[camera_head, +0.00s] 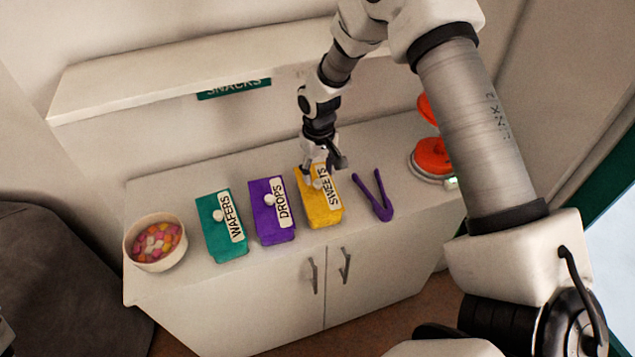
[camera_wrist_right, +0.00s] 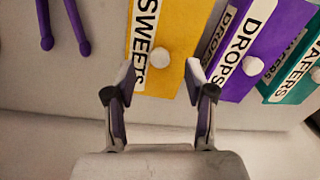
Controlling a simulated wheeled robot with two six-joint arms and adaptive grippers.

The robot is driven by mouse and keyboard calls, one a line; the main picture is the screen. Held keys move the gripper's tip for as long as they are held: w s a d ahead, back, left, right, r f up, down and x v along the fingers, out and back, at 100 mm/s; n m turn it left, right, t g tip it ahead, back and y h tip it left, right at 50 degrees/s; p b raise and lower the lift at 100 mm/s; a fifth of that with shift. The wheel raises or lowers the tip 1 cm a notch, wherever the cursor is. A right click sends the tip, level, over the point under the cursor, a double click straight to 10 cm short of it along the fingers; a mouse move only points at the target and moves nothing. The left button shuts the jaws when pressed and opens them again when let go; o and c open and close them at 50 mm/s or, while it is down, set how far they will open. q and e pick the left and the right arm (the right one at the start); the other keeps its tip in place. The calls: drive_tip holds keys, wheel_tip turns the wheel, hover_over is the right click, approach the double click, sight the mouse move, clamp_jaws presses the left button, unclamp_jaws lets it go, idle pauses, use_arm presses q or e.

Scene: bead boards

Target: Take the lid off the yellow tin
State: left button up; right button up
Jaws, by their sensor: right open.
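The yellow tin (camera_head: 323,210) stands on the counter in the head view, with a "SWEETS" label on its lid. In the right wrist view the yellow lid (camera_wrist_right: 176,20) shows a round white knob (camera_wrist_right: 159,58) beside the label. My right gripper (camera_head: 322,176) is over the tin in the head view and hides the knob there. In the right wrist view my right gripper (camera_wrist_right: 160,75) is open, with its fingers apart on either side of the knob's line. I cannot tell whether the fingers are level with the knob. My left gripper is not in view.
A purple "DROPS" tin (camera_head: 270,224) stands close left of the yellow tin, then a green "WAFERS" tin (camera_head: 222,240) and a bowl of sweets (camera_head: 155,243). Purple tongs (camera_head: 382,208) lie to the right. A red device (camera_head: 433,157) stands farther right. A shelf (camera_head: 170,78) overhangs the back.

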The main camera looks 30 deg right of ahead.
sight(317, 182)
drive_tip(key=shift+s+f+p, duration=0.3)
drive_tip(key=shift+f+p, duration=0.2)
drive_tip(key=shift+f, duration=0.2)
drive_tip(key=f, duration=0.1)
drive_tip(key=w+f, duration=0.1)
drive_tip(key=f, duration=0.1)
drive_tip(key=shift+w, duration=0.15)
drive_tip(key=shift+w+f, duration=0.15)
drive_tip(key=shift+w, duration=0.1)
drive_tip(key=shift+s+r, duration=0.3)
drive_tip(key=shift+s, duration=0.05)
clamp_jaws()
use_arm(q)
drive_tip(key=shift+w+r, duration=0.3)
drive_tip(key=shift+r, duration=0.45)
use_arm(e)
drive_tip(key=shift+w, duration=0.1)
